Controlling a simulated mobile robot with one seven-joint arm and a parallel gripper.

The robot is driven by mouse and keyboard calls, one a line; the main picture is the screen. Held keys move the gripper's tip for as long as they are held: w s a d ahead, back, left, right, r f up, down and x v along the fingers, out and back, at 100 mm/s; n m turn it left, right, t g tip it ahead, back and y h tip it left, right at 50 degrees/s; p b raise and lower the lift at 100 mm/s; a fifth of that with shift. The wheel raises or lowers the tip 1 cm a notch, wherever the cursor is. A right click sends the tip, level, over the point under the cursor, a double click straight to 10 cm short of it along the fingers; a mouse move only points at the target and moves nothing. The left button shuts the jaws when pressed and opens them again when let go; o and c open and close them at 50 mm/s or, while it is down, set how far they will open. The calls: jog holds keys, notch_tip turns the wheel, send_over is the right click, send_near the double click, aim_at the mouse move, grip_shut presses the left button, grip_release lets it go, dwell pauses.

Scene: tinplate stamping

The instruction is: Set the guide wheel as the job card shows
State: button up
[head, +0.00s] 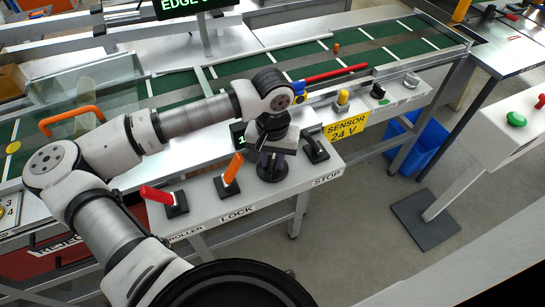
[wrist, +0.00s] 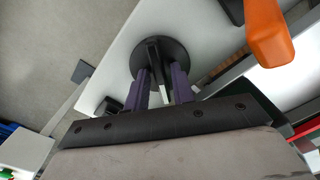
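A round black dial with an upright black grip (head: 272,170), probably the guide wheel, sits on the white control panel between the LOCK and STOP labels. In the wrist view it is a dark disc (wrist: 190,62). My gripper (head: 272,160) is directly above it, pointing down. In the wrist view the two purple fingers of my gripper (wrist: 160,78) stand apart, one on each side of the grip; whether they press on it is unclear. A partly cut-off card with the numbers 3 and 4 (head: 8,212) is at the left edge; I cannot confirm it is the job card.
Beside the dial are an orange lever (head: 233,168), a red lever (head: 158,196) and a black lever (head: 315,147). Behind runs a green conveyor (head: 380,54) with a red bar (head: 336,74). A yellow SENSOR 24 V sign (head: 346,128) is to the right.

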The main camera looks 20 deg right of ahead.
grip_shut()
jog(key=shift+f+n+b, duration=0.15)
jog(key=shift+n+b, duration=0.15)
jog(key=shift+b, duration=0.35)
jog(key=shift+f+b, duration=0.1)
jog(key=shift+b, duration=0.35)
jog(key=n+b, duration=0.2)
jog(key=b, duration=0.1)
jog(key=shift+f+n+b, duration=0.15)
jog(key=shift+n+b, duration=0.15)
jog(key=shift+b, duration=0.1)
jog(key=n+b, duration=0.5)
jog(key=b, duration=0.1)
jog(key=shift+b, duration=0.35)
jog(key=n+b, duration=0.2)
jog(key=n, duration=0.1)
jog(key=n+b, duration=0.2)
jog(key=shift+r+n, duration=0.2)
jog(key=shift+n, duration=0.2)
jog(key=n+b, duration=0.1)
jog(key=n, duration=0.1)
jog(key=n+b, duration=0.2)
jog(key=n, duration=0.1)
jog(key=shift+r+n, duration=0.2)
jog(key=shift+n, duration=0.1)
